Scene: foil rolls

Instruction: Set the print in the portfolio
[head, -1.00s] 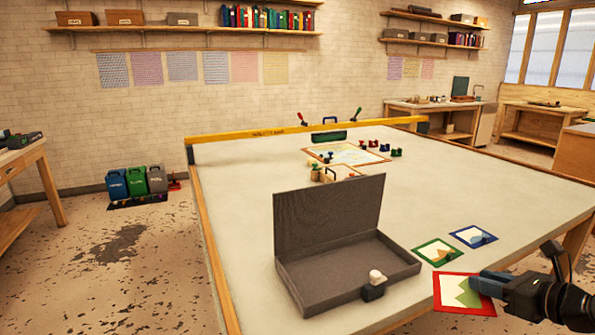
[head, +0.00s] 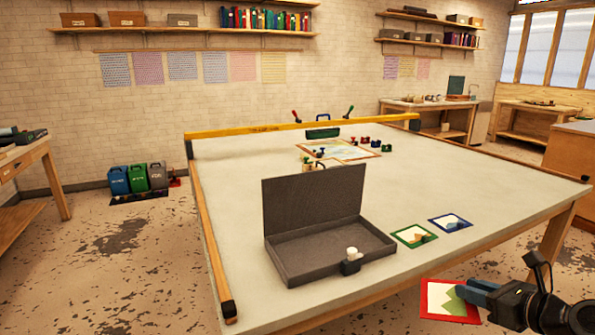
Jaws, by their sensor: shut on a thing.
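The portfolio (head: 290,265) is a dark grey box with its lid raised, open and empty inside, near the table's front edge. My gripper (head: 470,294) is at the lower right, shut on a red-bordered print (head: 432,305) with a green shape on it. It holds the print flat, in front of and to the right of the table's near edge. A green-bordered print (head: 405,237) and a blue-bordered print (head: 437,223) lie on the table, to the right of the portfolio.
Several small coloured items and a framed sheet (head: 350,150) lie far back.

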